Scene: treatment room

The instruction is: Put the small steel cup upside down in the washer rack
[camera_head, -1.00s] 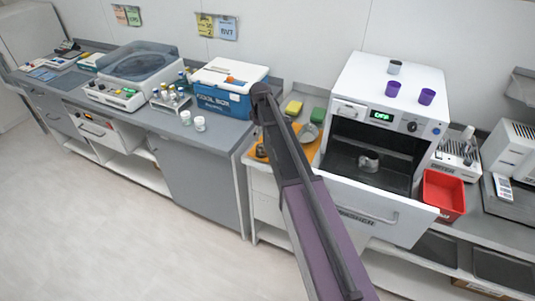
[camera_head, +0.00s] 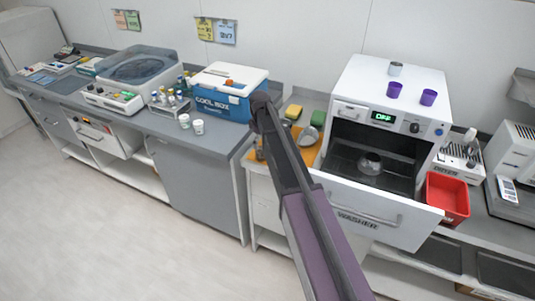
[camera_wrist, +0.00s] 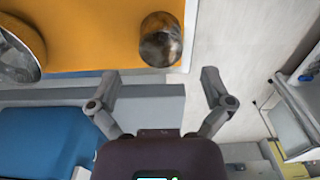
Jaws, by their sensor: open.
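A small shiny steel cup (camera_wrist: 161,40) stands near the edge of an orange mat (camera_wrist: 95,35) in the wrist view. In the head view my arm partly hides it. My gripper (camera_wrist: 160,78) is open and empty, its two fingers spread, with the cup just ahead of the gap between them and not touching.
A larger steel bowl (camera_wrist: 18,55) lies on the mat. A blue cool box (camera_head: 225,100) stands left of the mat. Two purple cups and a grey one top the washer; a red bin (camera_head: 447,198) is at its right.

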